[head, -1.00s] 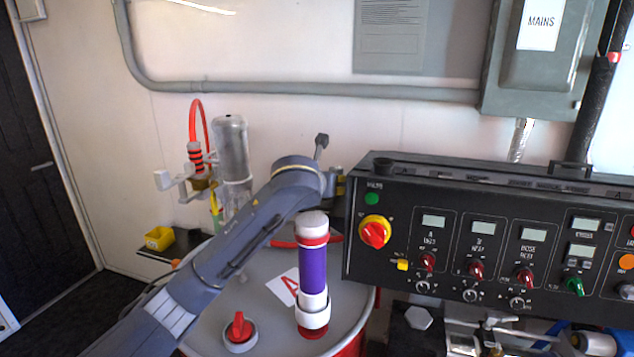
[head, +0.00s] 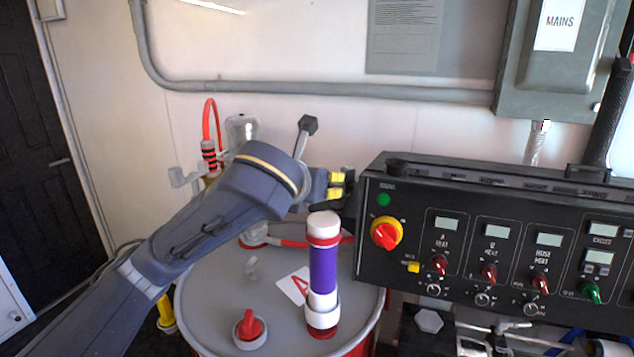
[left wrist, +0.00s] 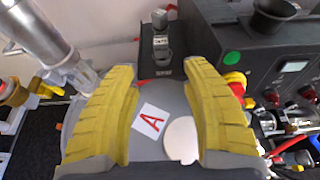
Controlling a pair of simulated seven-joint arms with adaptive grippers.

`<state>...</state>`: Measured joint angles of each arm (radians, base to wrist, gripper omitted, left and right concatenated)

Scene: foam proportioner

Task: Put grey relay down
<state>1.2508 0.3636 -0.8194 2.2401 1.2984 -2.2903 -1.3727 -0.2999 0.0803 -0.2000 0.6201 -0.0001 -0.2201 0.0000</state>
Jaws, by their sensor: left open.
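My left gripper (head: 342,184) is open, with yellow finger pads, above the back of the drum and beside the control box's left end. In the left wrist view its fingers (left wrist: 158,78) are wide apart with nothing between them. A small grey block (left wrist: 161,44), which looks like the grey relay, stands upright on a dark narrow surface beyond the fingertips, apart from them. I cannot make out this block in the head view, where the arm and control box may hide it. My right gripper is not in view.
A purple and white cylinder (head: 323,268) stands on the drum lid (head: 215,290), below the gripper. A red-handled cap (head: 249,328) sits to its left. The black control box (head: 480,240) is close on the right.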

